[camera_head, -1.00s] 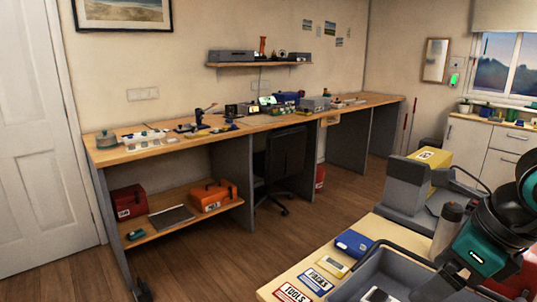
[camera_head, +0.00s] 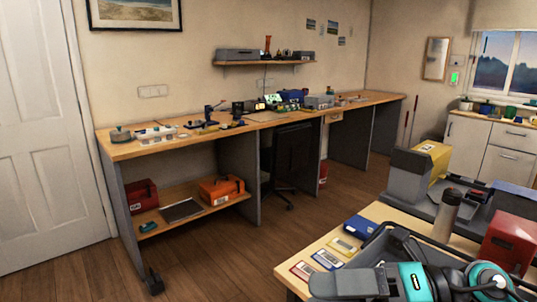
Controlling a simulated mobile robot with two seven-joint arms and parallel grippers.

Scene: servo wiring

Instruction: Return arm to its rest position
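A teal, black and grey arm of mine (camera_head: 418,281) shows at the bottom right edge, low over the front of the near table (camera_head: 296,272). Its links cover part of the table and whatever lies behind them. No fingertips of either gripper can be made out. My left arm does not show clearly.
The near table holds a yellow-and-grey machine (camera_head: 432,160), a grey cylinder (camera_head: 446,215), a red box (camera_head: 509,243), a blue case (camera_head: 360,227) and small label cards (camera_head: 325,260). A long workbench (camera_head: 150,150) stands along the wall. Open wooden floor (camera_head: 220,260) lies between them.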

